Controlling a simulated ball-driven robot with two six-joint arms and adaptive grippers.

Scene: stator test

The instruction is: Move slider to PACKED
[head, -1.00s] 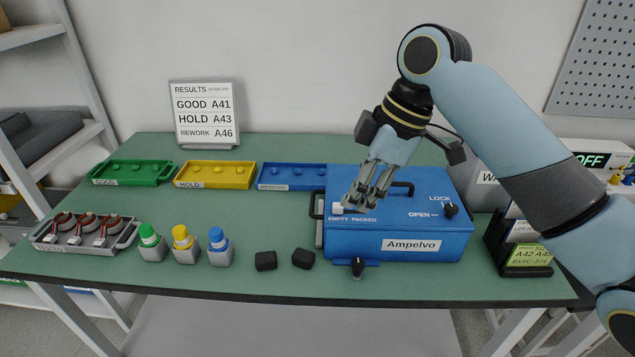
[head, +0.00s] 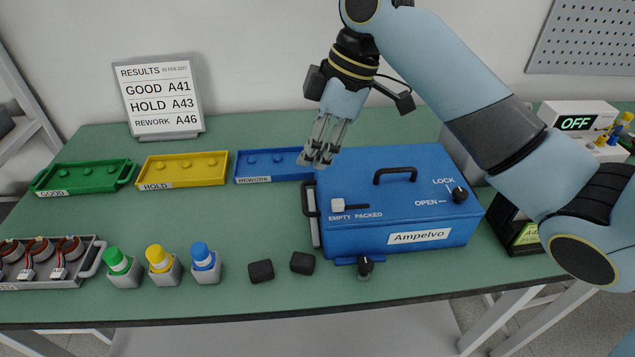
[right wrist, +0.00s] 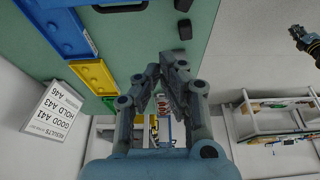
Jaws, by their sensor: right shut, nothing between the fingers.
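The blue Ampelvo box (head: 350,241) stands on the green bench. Its slider, a white knob (head: 337,204), sits at the left end of a short dark slot on the lid, above the word EMPTY. The slot runs right towards the word PACKED. My right gripper (head: 317,158) is shut and empty, over the back left corner of the box, apart from the slider. Its fingers also show in the right wrist view (right wrist: 160,75).
The lid has a black handle (head: 395,173) and a LOCK/OPEN knob (head: 460,195). A front knob (head: 365,267) points up. Green (head: 80,179), yellow (head: 183,172) and blue (head: 262,178) trays lie left. Bottles and two black blocks (head: 302,263) stand in front.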

